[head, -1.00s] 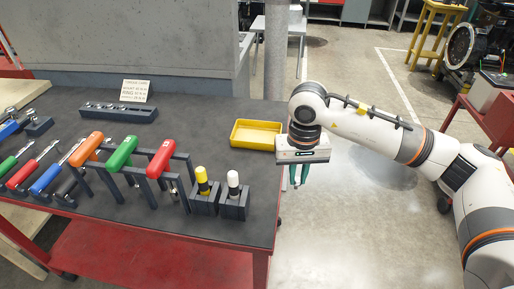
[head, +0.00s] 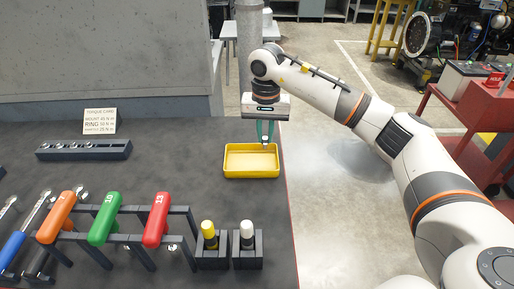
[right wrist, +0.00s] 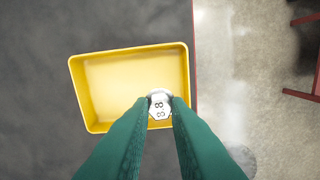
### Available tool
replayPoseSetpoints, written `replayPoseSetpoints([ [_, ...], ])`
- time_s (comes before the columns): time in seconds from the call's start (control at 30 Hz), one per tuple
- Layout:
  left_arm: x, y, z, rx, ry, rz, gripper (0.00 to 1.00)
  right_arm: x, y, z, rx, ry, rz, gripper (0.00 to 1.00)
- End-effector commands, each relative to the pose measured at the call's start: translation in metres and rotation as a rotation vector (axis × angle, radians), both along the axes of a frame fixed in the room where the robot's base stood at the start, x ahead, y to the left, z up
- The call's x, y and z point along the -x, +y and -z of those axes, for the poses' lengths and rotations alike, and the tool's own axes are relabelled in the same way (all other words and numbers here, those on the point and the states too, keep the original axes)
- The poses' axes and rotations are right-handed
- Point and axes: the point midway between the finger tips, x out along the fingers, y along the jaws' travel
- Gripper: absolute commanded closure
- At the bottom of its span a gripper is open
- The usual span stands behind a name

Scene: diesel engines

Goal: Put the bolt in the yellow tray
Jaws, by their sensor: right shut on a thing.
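The yellow tray (head: 252,174) sits on the dark bench top near its right edge. It fills the middle of the right wrist view (right wrist: 88,112). My right gripper (head: 265,140) is above the tray's back right part, pointing down. In the right wrist view its green fingers are shut on the bolt (right wrist: 159,106), whose pale hex head is marked 8.8. The bolt also shows as a small light piece at the fingertips in the head view (head: 265,147). It appears over the tray's inside, near one wall; its exact height is hard to tell. My left gripper is not in view.
Orange, green and red handled tools (head: 104,218) stand in a rack on the bench. Yellow-capped and white-capped items (head: 247,235) stand in dark holders in front of the tray. A socket rail (head: 84,150) and a torque card (head: 99,121) are farther left.

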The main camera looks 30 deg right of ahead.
Motion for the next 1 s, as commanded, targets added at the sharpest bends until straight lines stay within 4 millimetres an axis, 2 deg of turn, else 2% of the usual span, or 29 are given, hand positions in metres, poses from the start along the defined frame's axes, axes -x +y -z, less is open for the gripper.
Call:
replayPoseSetpoints([
  [0.03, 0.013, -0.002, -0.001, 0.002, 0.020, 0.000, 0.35, 0.001, 0.000, 0.008, 0.000, 0.002, 0.000, 1.00],
  [0.1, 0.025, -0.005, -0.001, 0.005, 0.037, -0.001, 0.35, 0.000, 0.000, 0.014, -0.001, 0.001, -0.001, 1.00],
  [0.2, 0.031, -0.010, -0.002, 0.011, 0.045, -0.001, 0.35, 0.000, 0.000, 0.021, -0.001, -0.001, -0.001, 1.00],
  [0.3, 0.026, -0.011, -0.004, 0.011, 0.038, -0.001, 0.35, 0.000, 0.000, 0.032, 0.000, 0.001, -0.001, 1.00],
  [0.43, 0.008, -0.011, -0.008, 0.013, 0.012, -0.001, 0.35, 0.000, 0.001, 0.051, 0.000, 0.002, -0.001, 1.00],
  [0.53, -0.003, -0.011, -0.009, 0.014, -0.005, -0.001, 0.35, 0.000, 0.001, 0.056, 0.000, -0.001, -0.002, 1.00],
  [0.8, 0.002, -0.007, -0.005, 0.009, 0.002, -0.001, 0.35, 0.000, 0.000, 0.059, 0.000, -0.002, -0.002, 1.00],
  [0.83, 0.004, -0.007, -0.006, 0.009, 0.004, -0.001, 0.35, 0.000, 0.000, 0.058, 0.000, -0.002, -0.002, 0.79],
  [0.93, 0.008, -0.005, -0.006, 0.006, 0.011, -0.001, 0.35, 0.000, 0.000, 0.058, 0.000, -0.001, -0.001, 0.63],
  [1.0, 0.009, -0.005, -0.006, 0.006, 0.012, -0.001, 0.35, 0.000, 0.000, 0.057, 0.000, -0.001, -0.001, 0.62],
])
